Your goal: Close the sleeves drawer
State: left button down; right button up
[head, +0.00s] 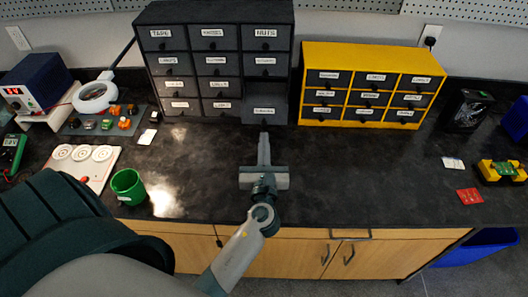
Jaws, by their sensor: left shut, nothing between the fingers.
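The dark drawer cabinet (140,45) stands at the back of the black counter. In its right column, low down, one drawer (279,112) appears pulled out, its label lower than its neighbours'. That label is too small to read surely, so I cannot confirm it is the sleeves drawer. My left gripper (264,136) is shut and empty, pointing at the cabinet just in front of this drawer's face. I cannot tell whether the fingertips touch it. My right gripper is not in view.
A yellow drawer cabinet (298,112) stands to the right. A green cup (128,187), a white board with dials (85,160) and small parts lie at the left. A red card (469,196) and a yellow holder (490,172) lie at the right. The counter's middle is clear.

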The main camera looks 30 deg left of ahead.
aim_at(264, 125)
pick_arm(q)
jog(key=shift+p+x, duration=0.4)
jog(key=shift+x, duration=1.3)
jog(key=shift+w+a, duration=0.1)
jog(key=shift+w, duration=0.15)
jog(key=x, duration=0.8)
jog(key=f+x, duration=0.1)
jog(key=x, duration=0.4)
jog(key=shift+w, duration=0.25)
jog(key=shift+r, duration=0.35)
jog(key=shift+r, duration=0.1)
